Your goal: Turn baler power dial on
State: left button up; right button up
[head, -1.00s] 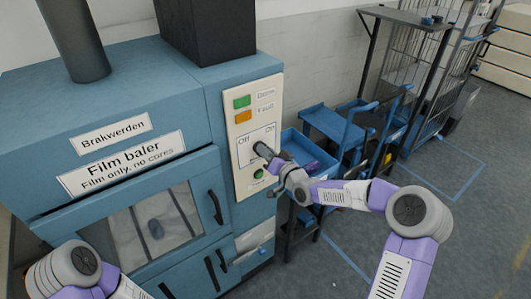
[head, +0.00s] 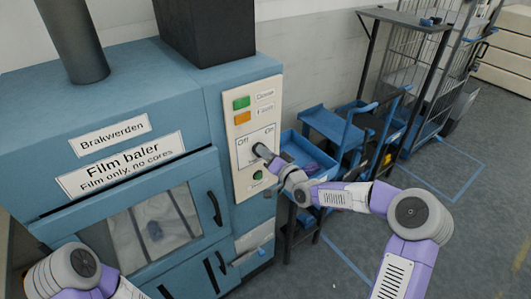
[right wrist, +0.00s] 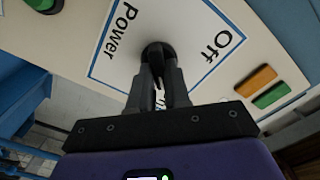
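The film baler (head: 110,120) is a blue machine with a cream control panel (head: 242,115) on its right. The panel's white plate carries "Off" at left and "On" at right. The black power dial (right wrist: 157,48) sits on that plate between "Off" and "Power" in the right wrist view. My right gripper (head: 264,153) is at the dial, its two dark fingers closed in around the dial's grip. The fingers hide part of the dial and most of the "On" label in the wrist view. My left arm shows at the lower left, but its gripper is out of view.
Green (head: 241,102) and orange (head: 242,118) indicators sit above the dial, and a green button (head: 257,175) below it. A door with a window and black handle (head: 215,207) is left of the panel. Blue carts (head: 330,125) stand close at right; grey floor beyond is open.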

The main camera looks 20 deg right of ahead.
jog(key=o, duration=0.4)
jog(key=shift+c, duration=0.2)
jog(key=v, duration=0.7)
jog(key=shift+s+p, duration=0.3)
jog(key=shift+p, duration=0.1)
jog(key=shift+d, duration=0.1)
jog(key=s+a+f+g, duration=0.3)
jog(key=f, duration=0.4)
jog(key=s+a+f+g, duration=0.2)
jog(key=s+a+f, duration=0.1)
jog(key=f, duration=0.5)
jog(key=s+a+f+g, duration=0.3)
jog(key=f, duration=0.4)
jog(key=s+a+f+n+g+h, duration=0.1)
jog(key=s+f+g, duration=0.3)
jog(key=s+f, duration=0.3)
jog(key=s+a+f+n+g+h, duration=0.1)
jog(key=s+f+g, duration=0.3)
jog(key=s, duration=1.1)
notch_tip(320, 180, down, 3)
jog(key=shift+a+r+n+g, duration=0.15)
jog(key=shift+a+n+g, duration=0.15)
jog(key=shift+a, duration=0.05)
